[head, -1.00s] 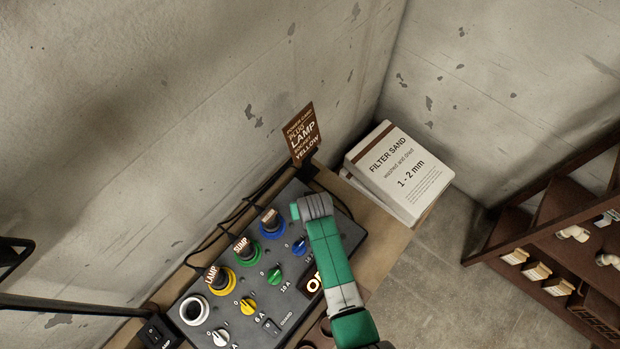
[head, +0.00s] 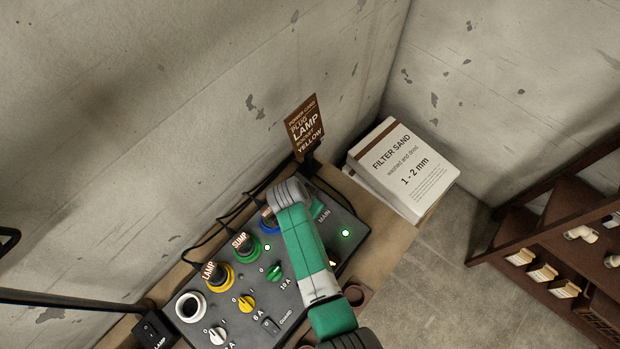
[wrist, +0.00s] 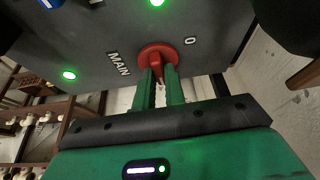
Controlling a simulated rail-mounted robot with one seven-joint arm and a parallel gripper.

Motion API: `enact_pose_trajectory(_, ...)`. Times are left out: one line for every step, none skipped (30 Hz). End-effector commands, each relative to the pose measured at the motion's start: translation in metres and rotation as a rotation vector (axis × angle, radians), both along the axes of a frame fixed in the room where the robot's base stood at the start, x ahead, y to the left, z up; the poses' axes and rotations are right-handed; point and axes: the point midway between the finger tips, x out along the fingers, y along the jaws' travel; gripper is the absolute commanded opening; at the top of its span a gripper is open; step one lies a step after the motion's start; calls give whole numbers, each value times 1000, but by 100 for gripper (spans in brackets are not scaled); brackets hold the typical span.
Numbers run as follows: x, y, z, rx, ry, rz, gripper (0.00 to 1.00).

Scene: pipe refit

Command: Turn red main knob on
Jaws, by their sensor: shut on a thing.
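The red main knob (wrist: 158,53) is on the dark panel in the wrist view, with the word MAIN on its left and a 0 on its right. My gripper (wrist: 161,78) is shut on the knob's red grip, one green finger on each side. Which mark the grip points to is hard to tell. A green light (wrist: 69,75) glows near MAIN. In the head view, the knob is hidden behind my arm, while a green light (head: 345,233) is lit near the panel's MAIN label (head: 324,215).
The control panel (head: 300,308) carries a yellow knob (head: 246,304), a green knob (head: 275,272) and a white knob (head: 217,336). Plugs with cables sit behind them. A sign (head: 304,128) and filter sand bags (head: 408,170) stand beyond. Shelves (head: 540,225) are at right.

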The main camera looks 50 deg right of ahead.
Motion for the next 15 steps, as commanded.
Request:
enact_pose_trajectory(1,0,-1,0,0,-16,0)
enact_pose_trajectory(1,0,-1,0,0,-27,0)
enact_pose_trajectory(1,0,-1,1,-1,-39,0)
enact_pose_trajectory(1,0,-1,1,-1,-46,0)
enact_pose_trajectory(1,0,0,0,-1,-54,0)
enact_pose_trajectory(1,0,0,0,-1,-62,0)
enact_pose_trajectory(1,0,0,0,-1,-68,0)
enact_pose_trajectory(1,0,0,0,-1,-72,0)
enact_pose_trajectory(1,0,0,0,0,-77,0)
enact_pose_trajectory(1,0,0,0,0,-79,0)
enact_pose_trajectory(1,0,0,0,-1,-82,0)
enact_pose_trajectory(1,0,0,0,0,-84,0)
enact_pose_trajectory(1,0,0,1,0,-86,0)
enact_pose_trajectory(1,0,0,1,0,-87,0)
enact_pose_trajectory(1,0,0,1,0,-87,0)
